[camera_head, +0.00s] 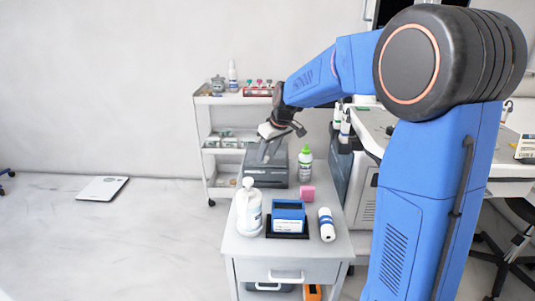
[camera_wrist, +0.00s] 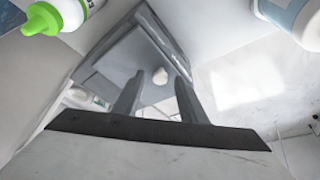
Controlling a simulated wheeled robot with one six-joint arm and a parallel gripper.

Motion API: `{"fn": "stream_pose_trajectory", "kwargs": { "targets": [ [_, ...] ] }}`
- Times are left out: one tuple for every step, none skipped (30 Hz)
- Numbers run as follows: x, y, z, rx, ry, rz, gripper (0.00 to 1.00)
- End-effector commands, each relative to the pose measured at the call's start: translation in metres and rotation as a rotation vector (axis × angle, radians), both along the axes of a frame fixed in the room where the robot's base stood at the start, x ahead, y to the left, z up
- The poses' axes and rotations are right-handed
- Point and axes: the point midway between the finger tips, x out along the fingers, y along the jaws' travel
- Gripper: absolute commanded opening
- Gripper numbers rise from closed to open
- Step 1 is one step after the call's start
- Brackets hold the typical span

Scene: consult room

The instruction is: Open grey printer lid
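The grey printer (camera_head: 265,172) sits at the far end of the white cart top, and its grey body (camera_wrist: 135,55) also shows in the wrist view. My gripper (camera_head: 268,153) is just above the printer, fingers pointing down at it. In the wrist view the two fingers of my gripper (camera_wrist: 160,78) stand apart, with a gap between them and nothing clearly held. A small pale rounded patch shows between the fingertips. The fingers overlap the printer's top, so whether they touch the lid, and how the lid stands, cannot be told.
A green-capped bottle (camera_head: 305,163) stands right of the printer. A white shelf cart (camera_head: 203,125) stands behind. Floor at left is mostly clear.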

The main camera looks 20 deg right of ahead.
Motion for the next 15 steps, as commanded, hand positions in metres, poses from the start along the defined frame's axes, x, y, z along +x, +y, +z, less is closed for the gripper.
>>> {"fn": "stream_pose_trajectory", "kwargs": {
  "targets": [
    [0.0, 0.0, -0.0001, 0.0, 0.0, 0.0, 0.38],
    [0.0, 0.0, -0.0001, 0.0, 0.0, 0.0, 0.38],
    [0.0, 0.0001, 0.0, 0.0, 0.0, 0.0, 0.38],
    [0.0, 0.0001, 0.0, 0.0, 0.0, 0.0, 0.38],
    [0.0, 0.0001, 0.0, 0.0, 0.0, 0.0, 0.38],
    [0.0, 0.0001, 0.0, 0.0, 0.0, 0.0, 0.29],
    [0.0, 0.0001, 0.0, 0.0, 0.0, 0.0, 0.21],
    [0.0, 0.0001, 0.0, 0.0, 0.0, 0.0, 0.14],
    [-0.0001, 0.0001, 0.0001, 0.0, 0.0, 0.0, 0.05],
    [-0.0001, 0.0001, 0.0001, 0.0, 0.0, 0.0, 0.0],
    [-0.0001, 0.0001, 0.0001, 0.0, 0.0, 0.0, 0.0],
    [-0.0001, 0.0001, 0.0001, 0.0, 0.0, 0.0, 0.0],
    [0.0, 0.0, 0.0001, 0.0, 0.0, 0.0, 0.0],
    [0.0, 0.0, 0.0001, 0.0, 0.0, 0.0, 0.0],
    [0.0001, 0.0, 0.0003, 0.0, 0.001, 0.0, 0.0]
  ]
}}
